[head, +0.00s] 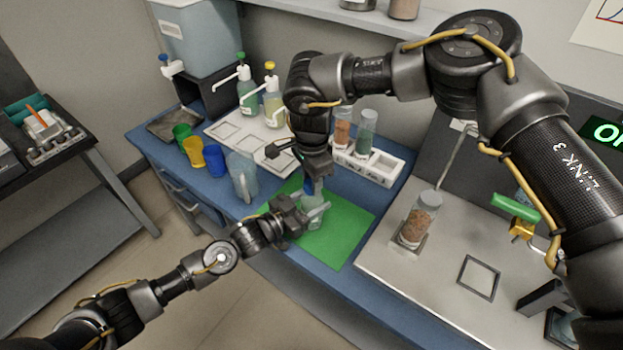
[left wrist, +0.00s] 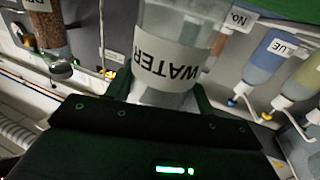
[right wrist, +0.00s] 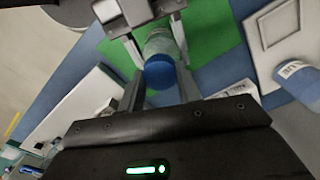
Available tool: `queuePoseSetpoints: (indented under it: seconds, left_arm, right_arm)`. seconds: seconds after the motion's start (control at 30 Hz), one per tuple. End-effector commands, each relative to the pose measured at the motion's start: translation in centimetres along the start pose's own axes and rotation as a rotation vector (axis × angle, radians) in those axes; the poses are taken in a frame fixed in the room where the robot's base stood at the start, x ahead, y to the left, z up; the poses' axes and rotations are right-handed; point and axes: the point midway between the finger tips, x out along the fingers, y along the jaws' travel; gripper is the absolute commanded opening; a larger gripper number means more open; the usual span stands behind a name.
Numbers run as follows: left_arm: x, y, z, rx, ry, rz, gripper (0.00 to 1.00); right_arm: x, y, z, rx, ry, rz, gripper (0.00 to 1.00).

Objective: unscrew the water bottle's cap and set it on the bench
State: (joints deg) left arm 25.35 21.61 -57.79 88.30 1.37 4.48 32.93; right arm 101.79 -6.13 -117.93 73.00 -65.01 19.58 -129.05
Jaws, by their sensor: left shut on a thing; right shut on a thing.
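The water bottle (head: 311,214) stands upright over the green mat; I cannot tell whether its base touches the mat. Its WATER label shows in the left wrist view (left wrist: 170,62). My left gripper (head: 305,215) is shut around the bottle's body, coming in from the left. The blue cap (right wrist: 160,75) is on top of the bottle, between the fingers of my right gripper (right wrist: 161,88). In the head view, my right gripper (head: 316,181) comes down from above and is shut on the cap, partly hiding it. I cannot tell whether the thread is loosened.
The green mat (head: 345,232) has free room right of the bottle. A clear jug (head: 242,178) and blue, yellow and green cups stand to the left. Pump bottles (head: 272,103) stand behind. A white rack (head: 372,165) with tubes and a jar (head: 420,218) are to the right.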

Motion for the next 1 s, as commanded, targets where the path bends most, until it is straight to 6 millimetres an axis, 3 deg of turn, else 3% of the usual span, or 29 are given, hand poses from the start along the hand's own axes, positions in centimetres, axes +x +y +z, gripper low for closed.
queuePoseSetpoints:
  seconds: [1.0]
  left_arm:
    - [-0.1, 0.1, 0.4, -0.001, -0.008, 0.001, 0.0]
  right_arm:
    - [-2.2, 0.0, 0.0, 0.002, 0.001, -0.001, 0.07]
